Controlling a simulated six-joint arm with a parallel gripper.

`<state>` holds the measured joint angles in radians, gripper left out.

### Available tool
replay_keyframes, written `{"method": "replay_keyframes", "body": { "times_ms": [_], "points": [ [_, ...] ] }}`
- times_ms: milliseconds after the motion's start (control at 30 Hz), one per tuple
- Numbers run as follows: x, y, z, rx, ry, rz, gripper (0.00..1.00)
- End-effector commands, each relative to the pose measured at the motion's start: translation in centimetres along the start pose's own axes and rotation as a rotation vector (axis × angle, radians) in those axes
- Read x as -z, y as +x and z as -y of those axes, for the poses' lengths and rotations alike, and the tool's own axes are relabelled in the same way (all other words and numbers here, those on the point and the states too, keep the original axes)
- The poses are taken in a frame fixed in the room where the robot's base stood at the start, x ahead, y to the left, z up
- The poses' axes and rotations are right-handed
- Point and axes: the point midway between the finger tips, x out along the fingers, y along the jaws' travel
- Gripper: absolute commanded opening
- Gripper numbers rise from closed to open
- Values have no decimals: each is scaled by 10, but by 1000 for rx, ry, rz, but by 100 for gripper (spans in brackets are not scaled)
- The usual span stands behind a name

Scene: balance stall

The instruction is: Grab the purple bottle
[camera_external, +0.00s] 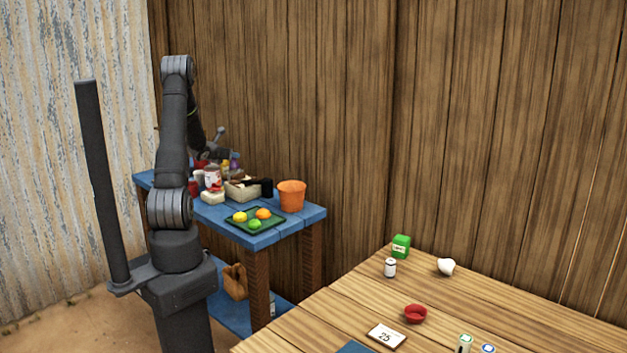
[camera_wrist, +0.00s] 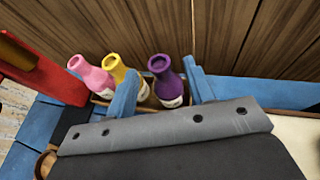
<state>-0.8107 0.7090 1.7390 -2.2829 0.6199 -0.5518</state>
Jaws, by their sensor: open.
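The purple bottle (camera_wrist: 165,84) stands upright in the wrist view, with a pale label low on its side. My gripper (camera_wrist: 159,66) is open and empty, its two blue fingers on either side of the bottle in that picture. I cannot tell whether the fingers reach its depth or touch it. In the external view the purple bottle (camera_external: 235,164) is a small spot at the back of the blue table, and my fingers are mostly hidden among the items.
A yellow bottle (camera_wrist: 115,67) and a pink bottle (camera_wrist: 88,74) stand just left of the purple one, close together. A wooden wall is behind them. The blue table (camera_external: 222,228) also holds an orange bucket (camera_external: 292,197) and a green tray (camera_external: 268,226) with fruit.

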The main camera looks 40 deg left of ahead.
Motion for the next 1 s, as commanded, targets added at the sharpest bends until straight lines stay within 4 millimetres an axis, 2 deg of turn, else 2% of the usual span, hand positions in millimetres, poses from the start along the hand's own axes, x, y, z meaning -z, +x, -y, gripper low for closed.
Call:
{"method": "replay_keyframes", "body": {
  "times_ms": [167,500,800,1000],
  "points": [
    [2,10,0,0,-1,-1,49],
    [7,51,-1,0,0,-2,49],
    [7,55,-1,0,0,-1,49],
    [7,55,-1,0,0,-1,9]
  ]
}}
